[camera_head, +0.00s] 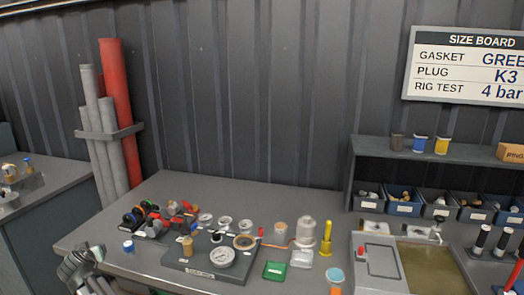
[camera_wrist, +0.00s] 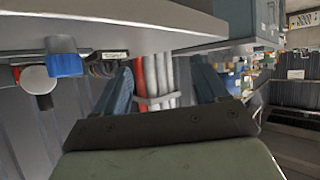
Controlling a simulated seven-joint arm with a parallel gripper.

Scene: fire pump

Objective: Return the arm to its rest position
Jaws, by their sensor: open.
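My gripper (camera_wrist: 166,85) shows in the wrist view with its two blue-grey fingers spread apart and nothing between them. In the head view, a grey part of my arm (camera_head: 84,268) is at the lower left, by the left front edge of the workbench (camera_head: 150,268). The wrist picture is upside down, with the bench top (camera_wrist: 110,30) along its upper edge. My fingers appear apart from the bench and from the items on it. The rest of my arm is not in view.
A blue-capped item (camera_head: 128,247) stands near the bench's left front edge. The gauge board (camera_head: 205,268) holds a dial, with several small parts around it. Grey and red pipes (camera_head: 116,120) stand behind, at the left. A shelf (camera_head: 375,147) with bins is at the right.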

